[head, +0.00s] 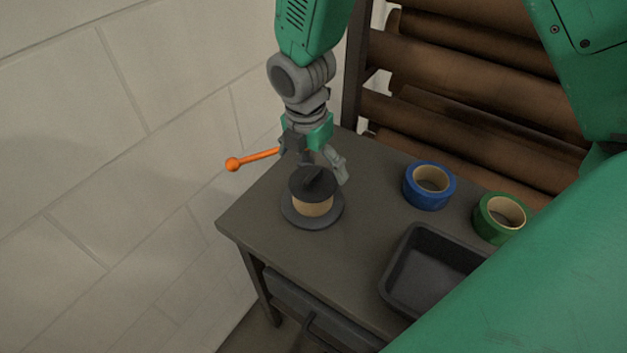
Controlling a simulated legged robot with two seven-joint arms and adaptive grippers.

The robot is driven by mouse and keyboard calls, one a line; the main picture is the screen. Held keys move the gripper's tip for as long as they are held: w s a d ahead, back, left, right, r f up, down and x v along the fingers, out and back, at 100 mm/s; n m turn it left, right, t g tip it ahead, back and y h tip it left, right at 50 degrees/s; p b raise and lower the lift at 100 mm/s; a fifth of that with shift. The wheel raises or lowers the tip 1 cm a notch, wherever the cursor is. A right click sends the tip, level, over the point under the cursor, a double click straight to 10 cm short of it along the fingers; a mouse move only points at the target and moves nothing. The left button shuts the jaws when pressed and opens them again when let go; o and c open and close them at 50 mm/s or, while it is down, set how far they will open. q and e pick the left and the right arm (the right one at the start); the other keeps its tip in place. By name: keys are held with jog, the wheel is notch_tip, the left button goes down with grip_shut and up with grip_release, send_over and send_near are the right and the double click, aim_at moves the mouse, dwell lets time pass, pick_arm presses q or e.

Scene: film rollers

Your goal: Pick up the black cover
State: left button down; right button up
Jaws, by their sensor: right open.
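The black cover (312,187) is a dark round lid with a raised grip on top. It sits on a tan roll (313,207), which stands on a dark round base (314,221) near the table's left end. My right gripper (322,170) is open and points down just above and behind the cover. One finger shows to the right of the cover's grip; the other is partly hidden, and I cannot tell whether they touch the cover. My left gripper is not in view.
An orange rod with a ball end (233,164) sticks out left beside the gripper. A blue tape roll (430,187), a green tape roll (502,218) and a black tray (398,262) are on the table (262,217). A pale wall (100,170) is left; brown rollers (470,80) are behind.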

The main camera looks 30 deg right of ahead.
aim_at(311, 174)
jog(key=f, duration=0.3)
jog(key=shift+s+a+f, duration=0.1)
jog(key=shift+s+f, duration=0.2)
jog(key=shift+f, duration=0.05)
jog(key=shift+w+a+f, duration=0.15)
jog(key=shift+f, duration=0.4)
jog(key=c, duration=0.3)
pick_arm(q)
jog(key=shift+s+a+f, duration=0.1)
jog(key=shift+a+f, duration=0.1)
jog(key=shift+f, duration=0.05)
pick_arm(e)
jog(key=shift+d, duration=0.25)
jog(key=c, duration=0.7)
jog(key=shift+c, duration=0.2)
jog(key=shift+a+r, duration=0.1)
jog(key=shift+r, duration=0.45)
notch_tip(311, 174, up, 9)
jog(key=shift+r+p, duration=0.15)
jog(key=shift+p, duration=0.4)
pick_arm(q)
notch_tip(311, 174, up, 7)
jog(key=p, duration=0.5)
pick_arm(e)
jog(key=shift+r, duration=2.4)
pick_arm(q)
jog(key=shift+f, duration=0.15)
pick_arm(e)
jog(key=shift+f, duration=0.15)
